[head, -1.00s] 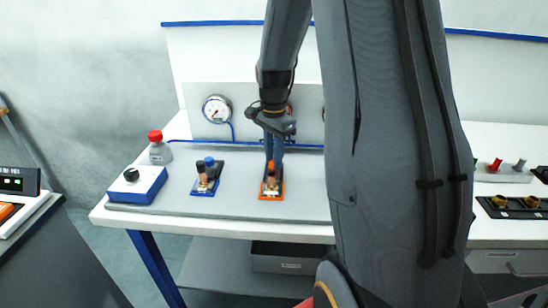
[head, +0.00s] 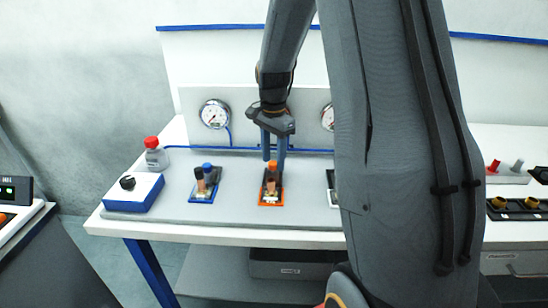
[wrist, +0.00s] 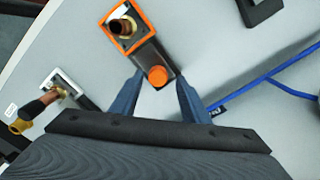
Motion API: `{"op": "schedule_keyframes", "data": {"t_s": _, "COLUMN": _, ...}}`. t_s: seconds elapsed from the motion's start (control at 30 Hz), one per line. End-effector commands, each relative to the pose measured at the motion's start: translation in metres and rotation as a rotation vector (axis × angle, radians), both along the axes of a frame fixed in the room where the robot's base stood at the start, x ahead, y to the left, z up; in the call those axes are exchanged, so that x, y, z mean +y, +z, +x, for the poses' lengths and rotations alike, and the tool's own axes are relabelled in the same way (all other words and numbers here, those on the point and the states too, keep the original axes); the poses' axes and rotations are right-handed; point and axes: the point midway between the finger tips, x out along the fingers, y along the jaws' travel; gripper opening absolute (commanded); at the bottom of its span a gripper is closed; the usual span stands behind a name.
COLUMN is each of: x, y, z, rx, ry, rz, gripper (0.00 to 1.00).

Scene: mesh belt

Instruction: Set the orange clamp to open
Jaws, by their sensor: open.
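The orange clamp (head: 271,188) stands on the grey bench mat, with an orange-edged base, a copper-coloured piece in front and an orange knob behind. In the wrist view the clamp (wrist: 128,33) is upper centre, its orange knob (wrist: 158,76) nearest me. My gripper (head: 273,157) is open and above the rear of the clamp. In the wrist view its two blue-grey fingers (wrist: 157,98) lie on either side of the knob, apart from it. I cannot tell the exact height of the fingertips over the knob.
A blue-edged clamp (head: 204,184) stands to the left, and a white-edged clamp (head: 333,190) to the right, partly hidden by my arm. A blue box with a black knob (head: 134,192) and a red-capped bottle (head: 154,155) are at the left. A blue hose (wrist: 262,82) runs behind.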

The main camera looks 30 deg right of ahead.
Motion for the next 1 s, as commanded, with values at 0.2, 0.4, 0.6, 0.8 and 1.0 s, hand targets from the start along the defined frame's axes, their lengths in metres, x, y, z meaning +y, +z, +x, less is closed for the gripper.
{"op": "schedule_keyframes", "data": {"t_s": 0.2, "x": -0.001, "y": 0.017, "z": 0.001, "rx": -0.003, "ry": -0.001, "rz": -0.001, "gripper": 0.42}}
{"op": "schedule_keyframes", "data": {"t_s": 0.4, "x": -0.001, "y": 0.050, "z": 0.001, "rx": -0.004, "ry": -0.001, "rz": -0.001, "gripper": 0.42}}
{"op": "schedule_keyframes", "data": {"t_s": 0.6, "x": -0.001, "y": 0.073, "z": 0.001, "rx": -0.002, "ry": -0.001, "rz": 0.000, "gripper": 0.42}}
{"op": "schedule_keyframes", "data": {"t_s": 0.8, "x": -0.001, "y": 0.079, "z": 0.000, "rx": -0.001, "ry": -0.001, "rz": -0.001, "gripper": 0.42}}
{"op": "schedule_keyframes", "data": {"t_s": 1.0, "x": -0.001, "y": 0.078, "z": 0.000, "rx": 0.000, "ry": -0.001, "rz": 0.000, "gripper": 0.42}}
